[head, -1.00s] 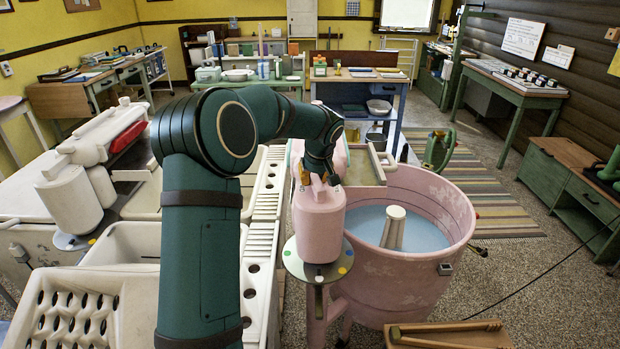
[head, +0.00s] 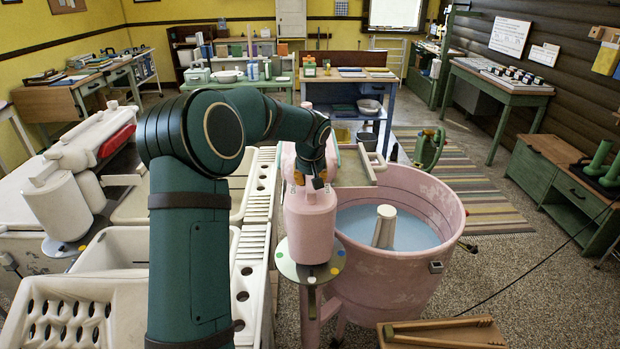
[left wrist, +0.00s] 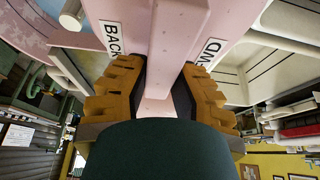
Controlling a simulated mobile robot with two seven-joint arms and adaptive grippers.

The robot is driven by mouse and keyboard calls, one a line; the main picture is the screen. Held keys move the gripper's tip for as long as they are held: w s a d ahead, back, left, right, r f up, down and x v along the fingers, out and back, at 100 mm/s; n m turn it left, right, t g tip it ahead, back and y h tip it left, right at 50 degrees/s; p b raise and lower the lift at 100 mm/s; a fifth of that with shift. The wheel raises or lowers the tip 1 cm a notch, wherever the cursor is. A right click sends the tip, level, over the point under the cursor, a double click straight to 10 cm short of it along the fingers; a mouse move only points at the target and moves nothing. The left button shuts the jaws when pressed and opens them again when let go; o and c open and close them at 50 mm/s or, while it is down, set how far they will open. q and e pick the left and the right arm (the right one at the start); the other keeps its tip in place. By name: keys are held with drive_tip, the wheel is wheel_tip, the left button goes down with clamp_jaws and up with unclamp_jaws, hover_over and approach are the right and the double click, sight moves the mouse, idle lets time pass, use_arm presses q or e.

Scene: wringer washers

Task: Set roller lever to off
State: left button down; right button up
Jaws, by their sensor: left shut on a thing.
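The pink wringer washer has a round tub (head: 430,275) holding blue water and a pale agitator post (head: 384,228). Its pink wringer head (head: 311,225) stands at the tub's left side, above a grey disc with coloured dots (head: 322,271). My left gripper (head: 318,181) is at the top of this head. In the left wrist view its orange-padded fingers (left wrist: 157,80) are shut on a narrow pink piece (left wrist: 155,106), seemingly the roller lever. The lever's exact position is hidden by the fingers.
White laundry tubs and a ribbed drainboard (head: 262,205) stand close left of the pink washer. A white wringer (head: 62,200) is farther left. Striped rug (head: 475,200) and open floor are to the right.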

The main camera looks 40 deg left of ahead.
sight(311, 187)
use_arm(q)
drive_tip(key=c, duration=0.7)
unclamp_jaws()
drive_tip(key=shift+f, duration=0.2)
drive_tip(key=shift+c, duration=0.2)
drive_tip(key=shift+r, duration=0.15)
drive_tip(key=v, duration=1.2)
drive_tip(key=shift+w+a, duration=0.1)
